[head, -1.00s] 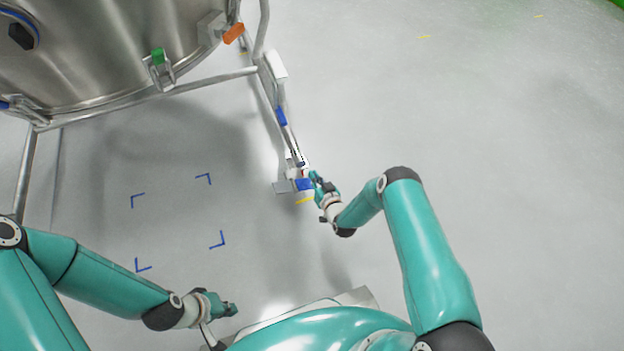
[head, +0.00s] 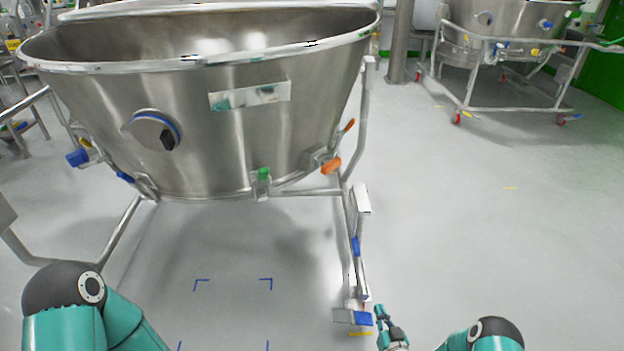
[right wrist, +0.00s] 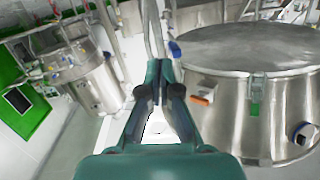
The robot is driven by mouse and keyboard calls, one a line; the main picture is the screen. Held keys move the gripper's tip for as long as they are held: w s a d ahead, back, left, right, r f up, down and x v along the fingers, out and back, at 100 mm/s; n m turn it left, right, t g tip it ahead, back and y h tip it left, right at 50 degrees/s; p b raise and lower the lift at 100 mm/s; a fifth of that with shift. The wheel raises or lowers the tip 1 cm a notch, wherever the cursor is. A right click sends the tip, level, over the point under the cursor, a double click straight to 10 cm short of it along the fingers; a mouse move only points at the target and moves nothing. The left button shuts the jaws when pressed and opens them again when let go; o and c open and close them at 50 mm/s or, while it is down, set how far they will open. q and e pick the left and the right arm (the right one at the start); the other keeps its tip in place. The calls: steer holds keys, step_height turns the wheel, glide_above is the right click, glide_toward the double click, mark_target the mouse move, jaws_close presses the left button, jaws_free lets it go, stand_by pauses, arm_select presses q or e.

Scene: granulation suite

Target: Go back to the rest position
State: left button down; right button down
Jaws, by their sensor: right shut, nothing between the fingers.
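My right gripper (head: 384,318) is at the bottom of the head view, just right of the foot of the large steel vessel's frame. It is shut and holds nothing. In the right wrist view its fingers (right wrist: 160,68) come together in front of the vessels. I cannot tell whether it touches the frame's foot. My left arm (head: 75,310) shows at the bottom left of the head view, but its gripper is out of the picture.
A large steel vessel (head: 215,130) on a tubular frame stands close in front. Its frame leg (head: 353,235) with a blue-marked foot is beside my right gripper. Blue corner marks (head: 201,284) lie on the floor. A second vessel (head: 510,20) stands far right. Floor at right is clear.

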step_height(320, 180, up, 5)
steer(key=w+a, duration=0.1)
steer(key=a, duration=0.1)
steer(key=s+a+r+g+y, duration=0.1)
steer(key=s+a+r+g, duration=0.1)
steer(key=s+a+g, duration=0.4)
steer(key=s+a+f+m+g+y, duration=0.1)
steer(key=s+f+m+g, duration=0.15)
steer(key=s+g, duration=1.45)
steer(key=s+r+t+p, duration=0.3)
steer(key=r+p, duration=1.3)
steer(key=s+r+t+p, duration=0.4)
steer(key=r+p, duration=1.2)
steer(key=p, duration=0.1)
steer(key=shift+a+n, duration=0.15)
steer(key=shift+n, duration=0.3)
